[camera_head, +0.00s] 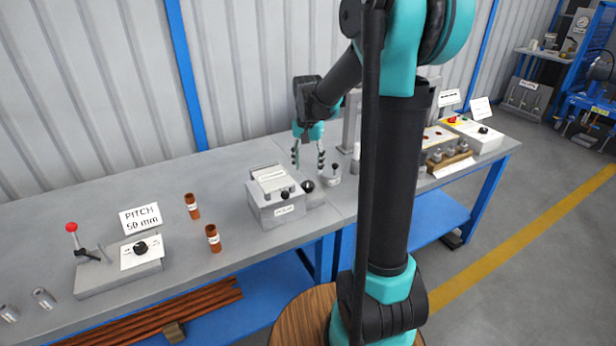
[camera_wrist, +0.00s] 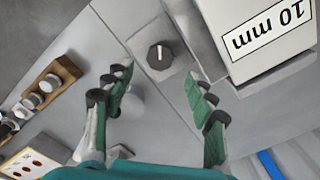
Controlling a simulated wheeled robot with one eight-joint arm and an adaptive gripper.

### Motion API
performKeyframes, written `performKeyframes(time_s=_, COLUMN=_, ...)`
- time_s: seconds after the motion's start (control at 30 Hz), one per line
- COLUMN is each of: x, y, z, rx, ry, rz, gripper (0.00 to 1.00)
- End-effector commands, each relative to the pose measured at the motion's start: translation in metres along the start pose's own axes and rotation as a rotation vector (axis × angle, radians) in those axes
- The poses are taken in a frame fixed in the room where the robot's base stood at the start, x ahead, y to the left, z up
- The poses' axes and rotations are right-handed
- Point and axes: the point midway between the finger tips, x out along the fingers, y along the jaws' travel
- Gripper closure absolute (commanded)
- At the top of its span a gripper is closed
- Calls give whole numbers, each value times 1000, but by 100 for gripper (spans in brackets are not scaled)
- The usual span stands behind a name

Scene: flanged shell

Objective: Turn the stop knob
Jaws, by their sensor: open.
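A black round knob (camera_wrist: 159,56) with a white pointer mark sits on a small grey plate in the wrist view, beside a box labelled 10 mm. In the head view a black knob (camera_head: 308,186) stands just right of the grey labelled box (camera_head: 277,208). No legible label marks it as the stop knob. My gripper (camera_head: 308,158) is open and empty, pointing down above the bench near this knob. In the wrist view its two fingers (camera_wrist: 158,84) are apart, with the knob beyond the gap between their tips, not held.
A grey cylinder with a dark top (camera_head: 334,176) stands close right of my gripper. Other black knobs show on the PITCH 50 mm fixture (camera_head: 140,247) and the white box at far right (camera_head: 482,130). Two brown cylinders (camera_head: 213,238) stand left. Bare bench lies between.

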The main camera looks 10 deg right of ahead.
Motion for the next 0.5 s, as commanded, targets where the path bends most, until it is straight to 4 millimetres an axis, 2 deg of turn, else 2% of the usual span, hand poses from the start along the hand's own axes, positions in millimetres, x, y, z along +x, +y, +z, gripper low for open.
performKeyframes(time_s=0.1, x=-22, y=0, z=0, rx=0, ry=0, rz=0, gripper=44)
performKeyframes(time_s=0.2, x=-37, y=0, z=0, rx=0, ry=0, rz=0, gripper=44)
performKeyframes(time_s=0.33, x=-48, y=0, z=0, rx=0, ry=0, rz=0, gripper=44)
performKeyframes(time_s=0.5, x=-53, y=0, z=0, rx=0, ry=0, rz=0, gripper=44)
